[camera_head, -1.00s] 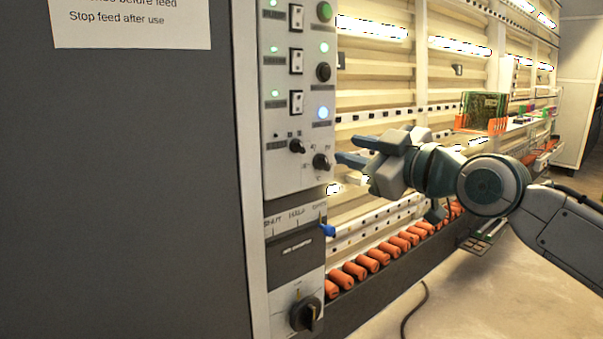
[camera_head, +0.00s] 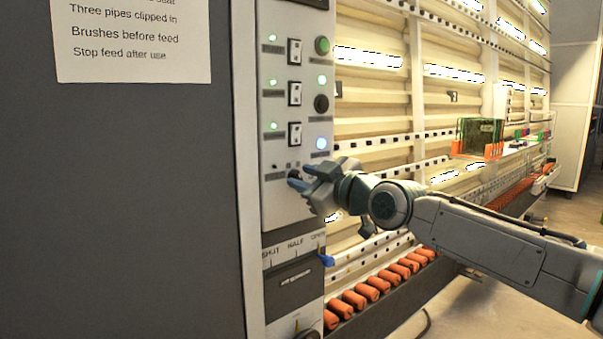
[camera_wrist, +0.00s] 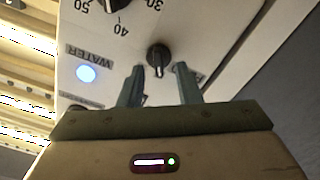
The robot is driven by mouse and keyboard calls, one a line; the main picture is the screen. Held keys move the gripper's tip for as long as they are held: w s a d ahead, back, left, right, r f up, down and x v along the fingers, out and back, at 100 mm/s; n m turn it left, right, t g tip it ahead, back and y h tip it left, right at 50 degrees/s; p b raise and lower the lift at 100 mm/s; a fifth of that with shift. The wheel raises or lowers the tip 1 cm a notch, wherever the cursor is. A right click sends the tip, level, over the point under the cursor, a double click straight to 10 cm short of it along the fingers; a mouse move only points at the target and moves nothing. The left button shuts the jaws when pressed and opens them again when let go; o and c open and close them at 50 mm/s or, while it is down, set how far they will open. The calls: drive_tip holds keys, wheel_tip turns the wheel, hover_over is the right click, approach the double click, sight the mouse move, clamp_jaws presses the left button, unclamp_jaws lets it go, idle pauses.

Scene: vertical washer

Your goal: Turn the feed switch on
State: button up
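In the head view this switch (camera_head: 293,173) is partly covered by my gripper (camera_head: 299,178). My gripper is open in the wrist view (camera_wrist: 160,68), its two fingertips on either side of the switch, with a visible gap on both sides. Whether the tips reach past the knob's front is unclear.
A larger dial (camera_wrist: 115,3) marked 30, 40, 50 sits close to the switch. A blue lamp (camera_wrist: 86,73) beside the WATER label is lit. Rocker switches (camera_head: 294,134) and green lamps stand above. A blue lever (camera_head: 327,260) sits below my gripper.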

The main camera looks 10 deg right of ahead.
drive_tip(key=shift+w+a, duration=0.3)
drive_tip(key=shift+w, duration=0.35)
drive_tip(key=c, duration=0.6)
